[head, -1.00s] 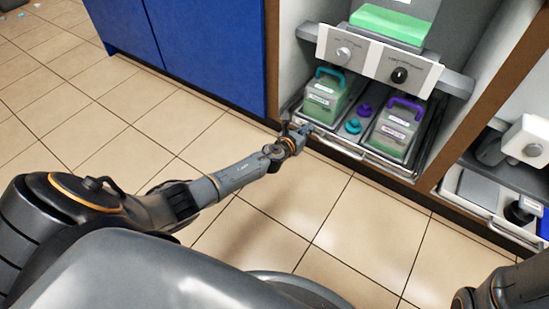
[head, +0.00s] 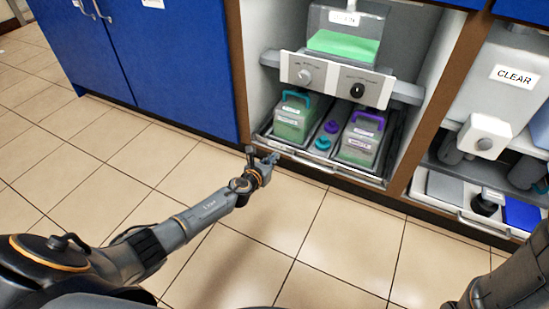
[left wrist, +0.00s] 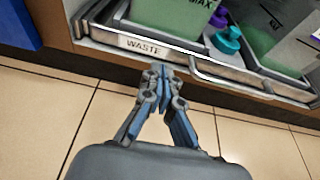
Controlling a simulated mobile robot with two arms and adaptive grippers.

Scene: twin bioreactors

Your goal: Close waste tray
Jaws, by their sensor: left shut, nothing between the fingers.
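The waste tray (head: 322,164) sits low in the open middle bay, its front edge sticking out past the cabinet. It holds a green-filled bottle with a teal handle (head: 292,117) and one with a purple handle (head: 360,139). In the left wrist view, its front (left wrist: 105,36) carries a "WASTE" label (left wrist: 143,46) and a metal bar handle (left wrist: 232,84). My left gripper (head: 268,157) is shut and empty, at the tray's left front. In the left wrist view, its fingertips (left wrist: 158,70) are just below the label; I cannot tell whether they touch. My right gripper is out of view.
Teal and purple caps (head: 327,135) lie between the bottles. A control panel with two knobs (head: 335,78) hangs above the tray. Blue cabinet doors (head: 150,50) stand left. A similar bay with a "CLEAR" vessel (head: 515,76) is right. The tiled floor (head: 330,235) in front is open.

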